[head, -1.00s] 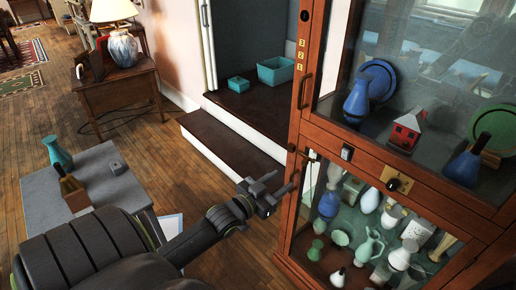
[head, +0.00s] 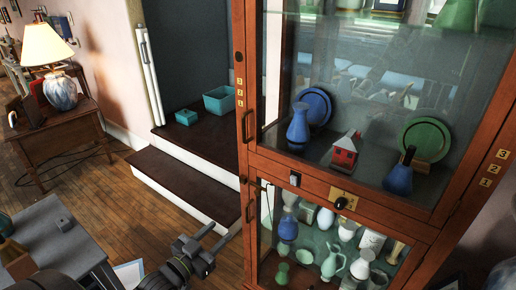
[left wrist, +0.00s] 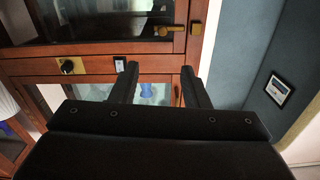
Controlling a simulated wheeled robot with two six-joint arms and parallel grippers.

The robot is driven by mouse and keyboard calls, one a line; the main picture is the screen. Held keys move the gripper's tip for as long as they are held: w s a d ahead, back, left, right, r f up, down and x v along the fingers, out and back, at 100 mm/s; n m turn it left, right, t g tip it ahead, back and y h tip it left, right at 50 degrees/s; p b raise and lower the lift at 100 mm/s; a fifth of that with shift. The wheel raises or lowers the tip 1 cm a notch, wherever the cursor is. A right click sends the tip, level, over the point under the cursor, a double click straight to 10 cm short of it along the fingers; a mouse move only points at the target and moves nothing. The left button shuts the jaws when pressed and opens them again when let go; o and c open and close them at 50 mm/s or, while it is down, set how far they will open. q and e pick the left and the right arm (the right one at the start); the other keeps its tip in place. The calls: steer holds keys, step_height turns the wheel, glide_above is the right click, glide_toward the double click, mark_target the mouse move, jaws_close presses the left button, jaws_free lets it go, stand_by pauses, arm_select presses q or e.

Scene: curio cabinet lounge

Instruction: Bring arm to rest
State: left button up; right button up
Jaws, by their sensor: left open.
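My left gripper (head: 222,236) shows low in the head view, left of the wooden curio cabinet (head: 350,195). In the left wrist view its two dark fingers (left wrist: 160,72) stand apart with nothing between them. Past the fingers that view shows the cabinet's wooden frame and glass; whether the fingers touch it I cannot tell, but no contact is visible. The left arm comes in from the bottom edge and is partly cut off. My right gripper is in neither view.
The cabinet holds a blue vase (head: 298,128), a red house (head: 345,150) and several pale vases below. A grey table (head: 50,245) stands at the lower left. Dark steps (head: 185,182) carry teal boxes (head: 219,100). Wooden floor (head: 140,215) lies open between table and steps.

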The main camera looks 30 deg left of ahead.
arm_select(q)
steer(key=s+a+f+n+g+y+p, duration=0.15)
steer(key=s+f+g, duration=0.3)
steer(key=f, duration=0.95)
steer(key=s+a+f+n+g+y, duration=0.1)
steer(key=s+a+f+g+y, duration=0.25)
steer(key=f, duration=1.05)
steer(key=s+d+f+g, duration=0.3)
steer(key=s+f, duration=0.2)
steer(key=s, duration=0.3)
steer(key=s+d+f+g+h, duration=0.1)
steer(key=s+d+f+g, duration=0.2)
steer(key=s+f, duration=0.3)
steer(key=s+d+f+g+h+p, duration=0.1)
steer(key=s+d+f, duration=0.3)
steer(key=s, duration=0.8)
step_height(320, 180, down, 2)
steer(key=shift+d+f+g, duration=0.1)
steer(key=shift+d+g, duration=0.25)
steer(key=shift+g, duration=0.55)
steer(key=shift+s, duration=0.1)
